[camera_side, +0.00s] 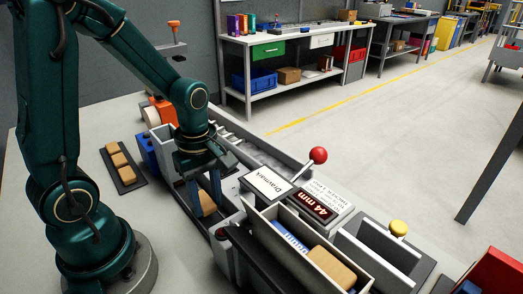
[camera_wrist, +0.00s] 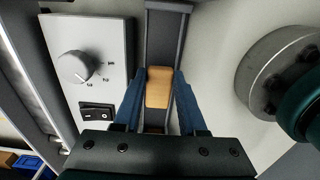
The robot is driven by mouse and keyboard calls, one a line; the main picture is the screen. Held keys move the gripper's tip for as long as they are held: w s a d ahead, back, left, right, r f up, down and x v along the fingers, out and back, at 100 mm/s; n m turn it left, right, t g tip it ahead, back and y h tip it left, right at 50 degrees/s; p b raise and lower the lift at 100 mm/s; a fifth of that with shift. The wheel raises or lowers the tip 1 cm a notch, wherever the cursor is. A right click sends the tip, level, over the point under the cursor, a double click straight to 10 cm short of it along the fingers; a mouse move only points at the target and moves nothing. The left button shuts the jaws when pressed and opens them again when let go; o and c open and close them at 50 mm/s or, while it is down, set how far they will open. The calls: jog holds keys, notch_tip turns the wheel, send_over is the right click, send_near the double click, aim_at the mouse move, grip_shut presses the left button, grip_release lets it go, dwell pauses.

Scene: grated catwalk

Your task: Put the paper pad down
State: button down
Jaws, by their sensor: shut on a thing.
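The paper pad is a tan block with rounded edges; it shows in the side view (camera_side: 207,204) and in the wrist view (camera_wrist: 158,86). My gripper (camera_side: 206,196) points down and is shut on the pad, with one blue finger on each side; the fingers also show in the wrist view (camera_wrist: 159,92). The pad is over a narrow dark channel (camera_wrist: 164,50) with raised side walls. I cannot tell whether its underside touches the channel floor.
A dark tray (camera_side: 131,178) with tan blocks lies left. A grey box with a knob (camera_wrist: 75,66) flanks the channel.

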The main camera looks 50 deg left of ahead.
aim_at(207, 205)
jog(key=shift+f, duration=0.9)
jog(key=shift+f, duration=0.2)
jog(key=c, duration=0.8)
grip_release()
jog(key=shift+o, duration=0.2)
jog(key=shift+r, duration=0.15)
notch_tip(207, 205, up, 12)
jog(key=s+d+r+m+t, duration=0.1)
jog(key=s+d+m+t, duration=0.1)
jog(key=m, duration=0.7)
jog(key=s+d+r+m+t, duration=0.1)
jog(key=s+d+m+t, duration=0.1)
jog(key=m, duration=0.7)
jog(key=shift+d+t, duration=0.4)
jog(key=shift+t, duration=0.4)
jog(key=shift+r, duration=0.1)
